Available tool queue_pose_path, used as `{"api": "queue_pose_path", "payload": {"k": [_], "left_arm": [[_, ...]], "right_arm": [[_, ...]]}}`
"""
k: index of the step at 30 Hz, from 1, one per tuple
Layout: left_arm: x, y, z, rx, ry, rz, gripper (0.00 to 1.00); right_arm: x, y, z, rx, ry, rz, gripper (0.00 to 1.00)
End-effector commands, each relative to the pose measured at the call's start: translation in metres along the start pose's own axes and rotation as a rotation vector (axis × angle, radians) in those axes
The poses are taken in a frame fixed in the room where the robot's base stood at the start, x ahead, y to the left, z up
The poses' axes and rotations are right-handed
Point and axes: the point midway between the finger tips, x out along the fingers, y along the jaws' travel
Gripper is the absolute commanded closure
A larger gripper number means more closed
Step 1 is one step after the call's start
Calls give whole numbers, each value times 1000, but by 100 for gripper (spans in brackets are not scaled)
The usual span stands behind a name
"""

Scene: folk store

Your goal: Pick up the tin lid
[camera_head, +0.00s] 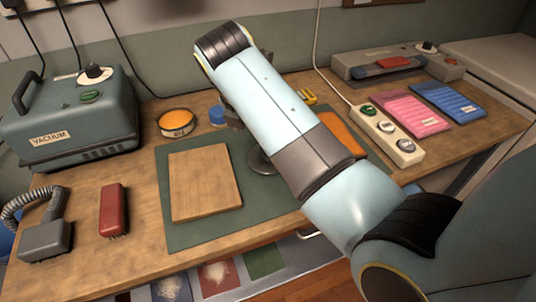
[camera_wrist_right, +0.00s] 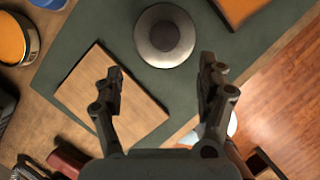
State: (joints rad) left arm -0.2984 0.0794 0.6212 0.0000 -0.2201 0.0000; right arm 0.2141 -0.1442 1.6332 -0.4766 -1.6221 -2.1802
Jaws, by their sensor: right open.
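The tin lid, a round grey metal disc with a darker round middle, lies on the green mat (camera_wrist_right: 95,40) in the right wrist view (camera_wrist_right: 165,35). In the head view the lid (camera_head: 259,163) is mostly hidden behind my right arm. In the head view my right forearm mostly hides the gripper. My left gripper is not in view.
A wooden board (camera_head: 205,184) lies on the mat left of the lid. A blue round item (camera_head: 217,115), an orange pad (camera_head: 342,135) and a switch box (camera_head: 388,135) are nearby. A vacuum machine (camera_head: 70,115), red brush (camera_head: 113,210) and grey nozzle (camera_head: 45,240) occupy the left.

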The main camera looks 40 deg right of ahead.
Motion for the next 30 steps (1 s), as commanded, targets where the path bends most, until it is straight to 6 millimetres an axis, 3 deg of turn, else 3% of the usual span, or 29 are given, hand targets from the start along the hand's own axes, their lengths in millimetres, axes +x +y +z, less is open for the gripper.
{"api": "queue_pose_path", "payload": {"k": [6, 14, 21, 30], "left_arm": [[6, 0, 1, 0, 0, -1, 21], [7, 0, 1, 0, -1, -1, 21], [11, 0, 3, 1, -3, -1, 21], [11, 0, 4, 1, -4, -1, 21]], "right_arm": [[37, -1, 1, -9, -1, -5, 26], [61, -3, 2, -6, -1, -3, 26], [98, -8, 4, -5, 0, -2, 26], [104, -8, 4, -4, 0, 0, 26]]}}
